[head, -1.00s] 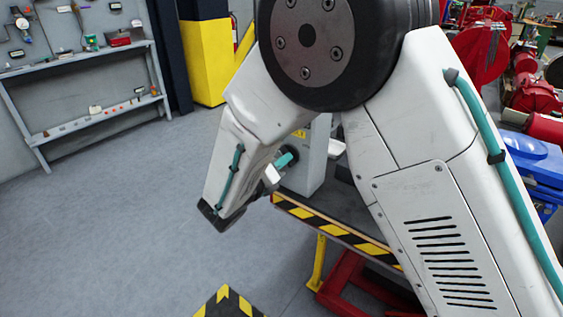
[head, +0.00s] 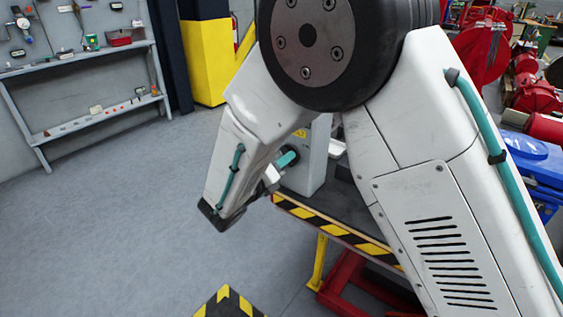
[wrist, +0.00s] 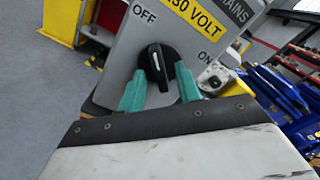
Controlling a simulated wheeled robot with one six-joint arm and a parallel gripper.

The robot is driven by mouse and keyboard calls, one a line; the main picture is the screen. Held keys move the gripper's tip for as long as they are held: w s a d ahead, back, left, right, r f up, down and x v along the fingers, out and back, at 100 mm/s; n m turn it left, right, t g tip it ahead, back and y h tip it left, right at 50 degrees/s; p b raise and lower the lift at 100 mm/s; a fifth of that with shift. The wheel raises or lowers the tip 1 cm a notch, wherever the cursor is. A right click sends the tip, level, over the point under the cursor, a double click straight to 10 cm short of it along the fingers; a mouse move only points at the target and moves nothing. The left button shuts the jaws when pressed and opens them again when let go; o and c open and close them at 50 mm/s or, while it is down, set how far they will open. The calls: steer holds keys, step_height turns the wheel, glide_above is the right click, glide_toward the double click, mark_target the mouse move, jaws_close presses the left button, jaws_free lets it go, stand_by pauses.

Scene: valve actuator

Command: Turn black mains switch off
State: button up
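The black mains switch (wrist: 158,66) is a round rotary knob with a raised grip and a white mark, on a grey box (wrist: 122,58). In the wrist view, OFF is printed to its upper left and ON to its right. The white mark points roughly up, between the two words. My gripper (wrist: 161,72) has its teal fingers spread, one at each side of the knob's lower part, with a gap to the raised grip. I cannot tell if the fingertips touch the knob. In the head view, my gripper (head: 288,159) is at the box (head: 316,165), and my arm hides much of it.
The box stands on a dark bench with a yellow-black striped edge (head: 335,226). A grey shelf (head: 90,118) stands at the far left. Blue (head: 535,160) and red equipment is at the right.

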steer(key=v, duration=0.7)
steer(key=shift+s+a, duration=0.25)
steer(key=shift+s, duration=0.05)
steer(key=s+d+r+m+g, duration=0.1)
steer(key=s+d+m+g, duration=0.5)
steer(key=d+m, duration=0.25)
steer(key=s+d+m+g, duration=0.55)
steer(key=d+m, duration=0.25)
steer(key=m, duration=0.2)
steer(key=s+d+r+m+y, duration=0.5)
steer(key=s+d+m, duration=0.2)
steer(key=s+m, duration=0.1)
steer(key=s+d+r+m+g+y, duration=0.1)
steer(key=s+d+r+m+y, duration=0.4)
steer(key=s+m, duration=0.3)
steer(key=shift+s+d+r+m+y, duration=0.45)
steer(key=shift+d+m, duration=0.45)
steer(key=shift+m, duration=0.65)
